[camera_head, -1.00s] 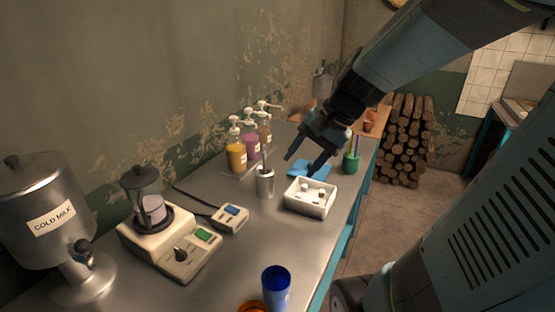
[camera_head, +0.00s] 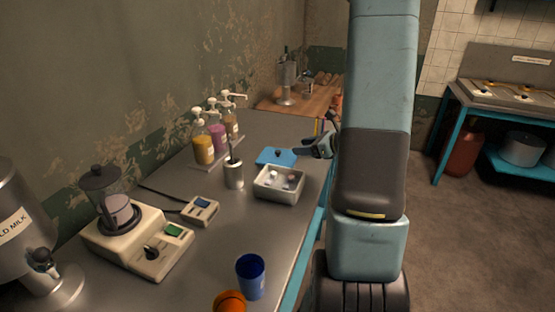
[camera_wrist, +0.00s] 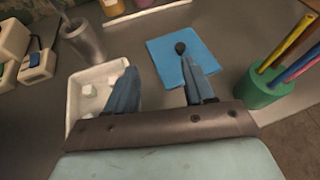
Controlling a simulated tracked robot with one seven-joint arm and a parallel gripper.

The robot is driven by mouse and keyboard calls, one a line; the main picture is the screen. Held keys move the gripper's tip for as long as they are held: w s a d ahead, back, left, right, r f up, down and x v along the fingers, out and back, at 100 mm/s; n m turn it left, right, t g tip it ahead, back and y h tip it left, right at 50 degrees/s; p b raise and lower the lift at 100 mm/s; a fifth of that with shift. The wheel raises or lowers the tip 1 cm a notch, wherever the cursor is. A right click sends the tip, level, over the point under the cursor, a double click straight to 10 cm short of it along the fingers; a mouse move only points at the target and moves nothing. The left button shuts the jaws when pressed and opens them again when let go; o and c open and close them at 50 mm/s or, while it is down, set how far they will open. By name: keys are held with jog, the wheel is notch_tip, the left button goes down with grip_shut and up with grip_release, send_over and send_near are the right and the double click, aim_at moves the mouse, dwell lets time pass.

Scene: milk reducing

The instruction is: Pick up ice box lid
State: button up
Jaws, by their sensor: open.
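In the wrist view the lid (camera_wrist: 167,66) lies flat ahead of my gripper (camera_wrist: 157,88). The left finger is over the right edge of the ice box (camera_wrist: 74,110). My gripper is open and empty. In the head view my gripper (camera_head: 312,150) is at the lid's right side, partly hidden by my arm.
A green cup with pencils (camera_wrist: 262,90) stands close to the right of my gripper. A metal cup (camera_head: 233,174) stands left of the ice box. Pump bottles (camera_head: 204,148) stand behind. A blue cup (camera_head: 251,277) is at the front.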

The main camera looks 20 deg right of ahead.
jog(key=d+f+m+h, duration=0.1)
jog(key=d+f, duration=0.1)
send_near(280, 152)
jog(key=w+a, duration=0.1)
jog(key=w+f, duration=0.1)
jog(key=shift+w+a+m+t, duration=0.3)
jog(key=shift+w+a, duration=0.05)
jog(key=shift+w, duration=0.05)
jog(key=shift+f+x, duration=0.15)
jog(key=shift+x, duration=1.2)
jog(key=shift+f+x, duration=0.2)
jog(key=shift+x, duration=1.15)
jog(key=shift+s+d, duration=0.15)
grip_shut()
